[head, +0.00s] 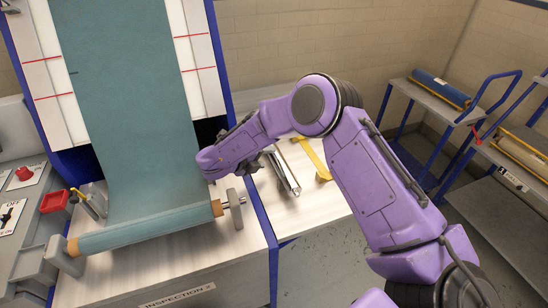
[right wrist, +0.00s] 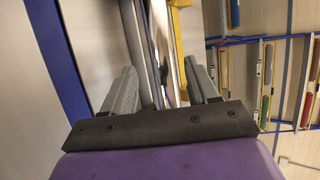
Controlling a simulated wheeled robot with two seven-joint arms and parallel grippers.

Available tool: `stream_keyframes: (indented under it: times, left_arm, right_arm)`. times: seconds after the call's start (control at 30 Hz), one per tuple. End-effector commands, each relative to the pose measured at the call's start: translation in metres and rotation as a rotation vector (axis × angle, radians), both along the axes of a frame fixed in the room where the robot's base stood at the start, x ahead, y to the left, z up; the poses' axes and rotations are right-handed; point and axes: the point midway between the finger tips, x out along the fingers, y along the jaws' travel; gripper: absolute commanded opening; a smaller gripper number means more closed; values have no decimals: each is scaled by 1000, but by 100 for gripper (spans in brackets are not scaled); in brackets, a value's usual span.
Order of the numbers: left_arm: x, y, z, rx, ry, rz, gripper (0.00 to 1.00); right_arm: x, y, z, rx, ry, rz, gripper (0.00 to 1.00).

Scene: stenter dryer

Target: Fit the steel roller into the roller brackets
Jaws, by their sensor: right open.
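The steel roller (head: 284,174) lies on the pale side table, right of the inspection table. My right gripper (head: 263,162) is open at the roller's far part. In the right wrist view, the roller (right wrist: 163,38) runs lengthwise between the open fingers (right wrist: 163,80), and I cannot tell whether they touch it. One grey roller bracket (head: 235,210) stands at the right end of the inspection table and another (head: 66,256) at its left end. A teal fabric roll (head: 150,232) on a brown core spans between them. My left gripper is not visible.
A yellow part (head: 315,158) lies beside the roller on the side table (head: 310,205). Teal fabric (head: 130,90) hangs down to the roll. A control panel (head: 22,195) is at left. Carts (head: 440,92) with rolls stand at right on open floor.

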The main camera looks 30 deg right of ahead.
Motion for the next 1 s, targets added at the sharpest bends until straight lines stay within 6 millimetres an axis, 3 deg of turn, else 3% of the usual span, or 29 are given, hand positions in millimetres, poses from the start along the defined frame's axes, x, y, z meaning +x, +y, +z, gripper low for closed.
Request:
stream_keyframes:
  times: [0.2, 0.3, 0.57, 0.67, 0.77, 1.0]
  left_arm:
    - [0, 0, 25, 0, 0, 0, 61]
    - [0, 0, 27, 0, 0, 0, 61]
    - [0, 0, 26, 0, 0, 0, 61]
    - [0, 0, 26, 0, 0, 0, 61]
    - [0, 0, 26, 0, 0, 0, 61]
    - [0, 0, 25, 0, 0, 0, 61]
  right_arm:
    - [11, -29, -16, -1, 3, 2, 59]
    - [13, -42, -26, 0, 1, 1, 59]
    - [14, -48, -31, -1, -1, 1, 59]
    - [14, -48, -31, -1, 0, 0, 33]
    - [14, -49, -31, -1, 0, 0, 0]
    - [14, -49, -29, -2, -2, -1, 0]
